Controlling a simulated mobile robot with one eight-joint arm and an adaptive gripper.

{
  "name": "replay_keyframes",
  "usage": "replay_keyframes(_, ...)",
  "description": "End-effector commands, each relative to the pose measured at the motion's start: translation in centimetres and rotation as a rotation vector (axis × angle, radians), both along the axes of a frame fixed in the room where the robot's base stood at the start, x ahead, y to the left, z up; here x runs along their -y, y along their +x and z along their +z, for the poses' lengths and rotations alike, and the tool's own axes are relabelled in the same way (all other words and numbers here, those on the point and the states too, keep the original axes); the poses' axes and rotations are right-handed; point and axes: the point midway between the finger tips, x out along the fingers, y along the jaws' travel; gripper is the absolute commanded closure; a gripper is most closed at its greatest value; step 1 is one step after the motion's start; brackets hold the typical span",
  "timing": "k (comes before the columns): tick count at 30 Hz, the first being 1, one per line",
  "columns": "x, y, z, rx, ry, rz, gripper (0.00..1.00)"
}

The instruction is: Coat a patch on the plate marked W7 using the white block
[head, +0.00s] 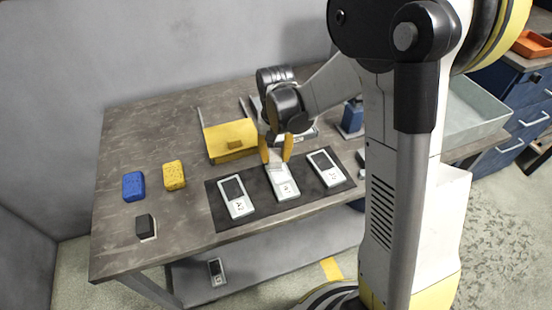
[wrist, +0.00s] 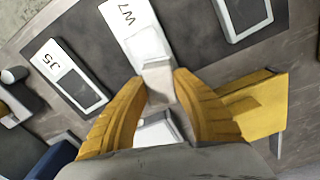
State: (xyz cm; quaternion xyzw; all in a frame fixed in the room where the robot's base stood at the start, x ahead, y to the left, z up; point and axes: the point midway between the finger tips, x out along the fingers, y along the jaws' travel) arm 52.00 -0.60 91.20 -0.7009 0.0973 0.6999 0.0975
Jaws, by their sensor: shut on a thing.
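The plate marked W7 (wrist: 128,22) is white and lies between two other plates; it is the middle plate (head: 287,188) in the head view. My gripper (head: 276,156) is over its far end, yellow fingers pointing down. In the wrist view my gripper (wrist: 158,88) is shut on the white block (wrist: 158,68). The block overlaps the end of the W7 plate; I cannot tell whether it touches. No dark panel shows on W7, and the block hides part of it.
A dark mat (head: 255,194) bears W7, a J5 plate (wrist: 66,78) and another dark-panelled plate (head: 236,197). A yellow box (head: 230,140) stands behind. Blue (head: 133,186) and yellow sponges (head: 174,175) and a dark block (head: 145,226) lie left.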

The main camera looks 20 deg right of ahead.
Motion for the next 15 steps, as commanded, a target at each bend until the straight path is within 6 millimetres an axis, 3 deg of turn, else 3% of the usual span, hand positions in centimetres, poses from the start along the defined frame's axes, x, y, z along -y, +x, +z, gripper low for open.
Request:
replay_keyframes(5,0.1,0.2,2.7,0.0,0.0,0.0,1.0)
replay_keyframes(15,0.3,0.7,5.6,0.0,0.0,0.002,1.0)
